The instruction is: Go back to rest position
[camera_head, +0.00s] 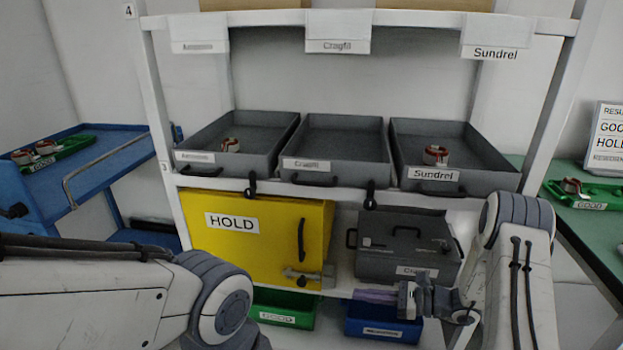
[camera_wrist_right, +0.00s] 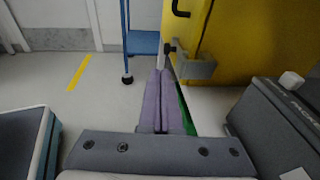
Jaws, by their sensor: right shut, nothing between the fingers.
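My right gripper (camera_head: 375,296) is at the lower middle of the head view, in front of the shelf unit's lower part. Its purple fingers are shut and empty, pointing left in the head view. In the right wrist view the closed fingers (camera_wrist_right: 157,98) lie together, with the yellow HOLD cabinet beyond them to the right. My left arm comes in from the left of the head view; its gripper is out of view.
The yellow HOLD cabinet (camera_head: 265,262) and a grey case (camera_head: 405,266) stand on the lower shelf. A green bin (camera_head: 285,311) and a blue bin (camera_head: 380,324) sit below. Grey trays stand above. A blue cart (camera_head: 100,165) is left, a green table (camera_head: 596,232) right.

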